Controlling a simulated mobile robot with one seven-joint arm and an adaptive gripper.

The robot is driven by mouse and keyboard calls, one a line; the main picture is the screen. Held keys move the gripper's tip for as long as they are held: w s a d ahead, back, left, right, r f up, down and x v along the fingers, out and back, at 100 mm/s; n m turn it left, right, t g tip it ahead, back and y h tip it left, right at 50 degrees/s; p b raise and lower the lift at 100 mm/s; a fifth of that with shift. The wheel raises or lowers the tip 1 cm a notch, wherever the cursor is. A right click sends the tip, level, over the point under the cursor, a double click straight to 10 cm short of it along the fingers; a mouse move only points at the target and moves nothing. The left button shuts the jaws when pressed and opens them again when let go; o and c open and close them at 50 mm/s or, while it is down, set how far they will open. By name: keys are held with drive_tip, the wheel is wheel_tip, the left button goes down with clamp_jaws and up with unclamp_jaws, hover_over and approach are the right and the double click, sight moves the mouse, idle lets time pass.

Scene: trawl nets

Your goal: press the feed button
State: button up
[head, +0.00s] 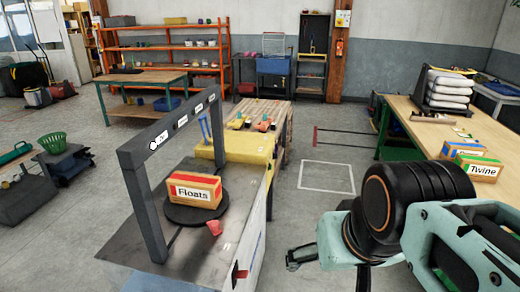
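No control readable as a feed button shows in the head view. A dark grey gantry frame (152,205) stands over a grey bench at centre left. Small white round or square marks (181,121) sit along its top beam, too small to read. A red mark (239,273) is on the bench's pale front panel at the bottom; I cannot tell what it is. My gripper (325,268) is at the bottom, right of the bench and apart from it. It is partly cut off by the frame's lower edge, and its finger opening is unclear.
A "Floats" box (193,191) sits on a black round plate (170,213) under the gantry, with a red piece (214,228) nearby. A wooden table (440,122) with a "Twine" box (480,168) is at right. Clear floor with a white outlined square (327,177) lies between.

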drive_tip(key=shift+w, duration=0.15)
clamp_jaws()
idle(0.7)
idle(1.2)
